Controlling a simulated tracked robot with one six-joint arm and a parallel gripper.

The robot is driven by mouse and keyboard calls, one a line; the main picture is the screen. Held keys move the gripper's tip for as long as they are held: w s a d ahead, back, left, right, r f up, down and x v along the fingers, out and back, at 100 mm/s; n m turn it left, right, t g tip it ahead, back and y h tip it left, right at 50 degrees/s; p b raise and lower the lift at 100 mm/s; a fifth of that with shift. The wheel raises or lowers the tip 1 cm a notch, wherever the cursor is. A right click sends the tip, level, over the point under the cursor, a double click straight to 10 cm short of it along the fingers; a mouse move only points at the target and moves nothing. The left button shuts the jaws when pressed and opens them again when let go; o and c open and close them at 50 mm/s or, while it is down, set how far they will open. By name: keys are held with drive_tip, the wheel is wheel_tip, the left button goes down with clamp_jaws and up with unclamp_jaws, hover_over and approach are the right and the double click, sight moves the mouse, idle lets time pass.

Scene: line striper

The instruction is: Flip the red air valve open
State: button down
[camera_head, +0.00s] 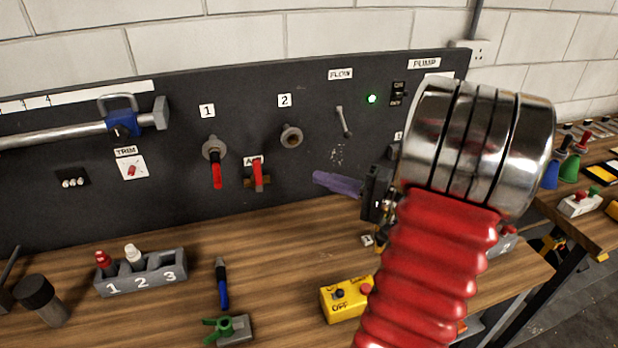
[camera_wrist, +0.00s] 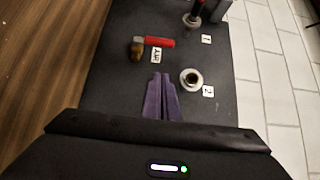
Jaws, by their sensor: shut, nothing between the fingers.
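The red air valve (camera_head: 258,172) is on the dark upright panel, low, below and right of pipe stub 1. Its red lever points up from a small brass body (camera_head: 256,184) and covers part of the AIR label. In the wrist view the red lever (camera_wrist: 159,42), brass body (camera_wrist: 137,49) and AIR label (camera_wrist: 156,57) lie just beyond my fingertips. My gripper (camera_head: 316,178) has purple fingers, shut and empty, pointing left toward the valve, with a gap between. The fingers also show in the wrist view (camera_wrist: 161,78). Nothing touches the lever.
Stub 1 with a red end (camera_head: 215,165) and open stub 2 (camera_head: 291,137) jut out near the valve. A toggle lever (camera_head: 343,121) and green lamp (camera_head: 372,99) sit right. A yellow switch box (camera_head: 347,300) and numbered rack (camera_head: 140,274) stand on the bench below.

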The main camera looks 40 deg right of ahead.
approach(258, 177)
drive_tip(key=w+d+r, duration=0.2)
drive_tip(key=w+d, duration=0.2)
drive_tip(key=shift+w+a+f, duration=0.1)
drive_tip(key=shift+w+a, duration=0.3)
drive_tip(key=shift+a, duration=0.25)
drive_tip(key=shift+w+a+f, duration=0.1)
drive_tip(key=shift+w+a, duration=0.25)
drive_tip(key=shift+a, duration=0.35)
drive_tip(key=shift+w+a, duration=0.4)
drive_tip(key=shift+a, duration=0.25)
